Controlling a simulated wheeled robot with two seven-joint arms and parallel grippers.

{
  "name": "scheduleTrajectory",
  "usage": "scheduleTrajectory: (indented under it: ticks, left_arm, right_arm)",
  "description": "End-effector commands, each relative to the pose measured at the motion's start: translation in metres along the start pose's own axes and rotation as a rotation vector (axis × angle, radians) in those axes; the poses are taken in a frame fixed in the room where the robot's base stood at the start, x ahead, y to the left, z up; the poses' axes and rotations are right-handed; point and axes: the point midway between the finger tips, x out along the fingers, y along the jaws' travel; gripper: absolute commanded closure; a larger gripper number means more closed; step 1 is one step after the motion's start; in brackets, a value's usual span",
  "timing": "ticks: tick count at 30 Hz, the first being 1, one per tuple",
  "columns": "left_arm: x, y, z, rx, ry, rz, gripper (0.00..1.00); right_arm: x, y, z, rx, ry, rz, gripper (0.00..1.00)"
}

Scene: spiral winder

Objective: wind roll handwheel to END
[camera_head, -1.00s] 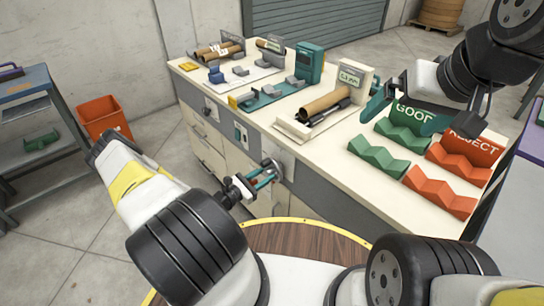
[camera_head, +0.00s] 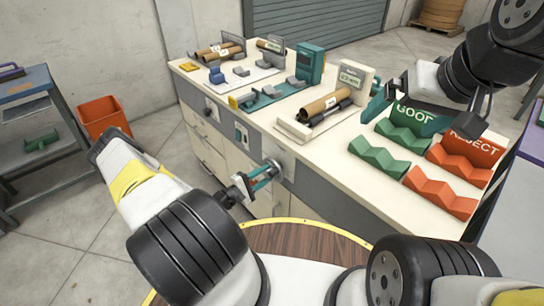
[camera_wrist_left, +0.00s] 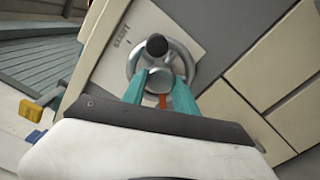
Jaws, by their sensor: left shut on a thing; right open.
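The roll handwheel (camera_head: 272,168) is a small metal wheel on a light plate on the bench front. In the left wrist view the handwheel (camera_wrist_left: 188,62) has a dark knob (camera_wrist_left: 157,45) at its upper part, and the plate reads START (camera_wrist_left: 122,36) at its upper left. My left gripper (camera_head: 264,177) has its teal fingers shut at the wheel's hub; an orange-red strip shows between them (camera_wrist_left: 162,100). An END mark is not visible. The brown roll (camera_head: 325,103) lies on a cream stand beside a small display (camera_head: 351,78). My right gripper (camera_head: 405,108) is open above the bench.
Green trays (camera_head: 380,160) by a GOOD sign and orange trays (camera_head: 440,190) by a REJECT sign fill the bench's right side. Gauges and other rolls (camera_head: 217,50) stand further left. An orange bin (camera_head: 103,117) and a shelf cart (camera_head: 35,125) stand on the left.

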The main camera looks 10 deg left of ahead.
Motion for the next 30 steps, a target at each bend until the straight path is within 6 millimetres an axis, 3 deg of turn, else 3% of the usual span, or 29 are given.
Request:
scheduleTrajectory:
  ticks: [18,30]
  left_arm:
    - [-0.0017,-0.0005,-0.001,0.536,0.003,-0.008,1.0]
    - [-0.0019,0.0002,-0.0009,0.699,0.003,-0.008,1.0]
  right_arm:
    - [0.0,0.0,0.0,0.0,0.0,0.0,0.0]
    - [0.0,0.0,0.0,0.0,0.0,0.0,0.0]
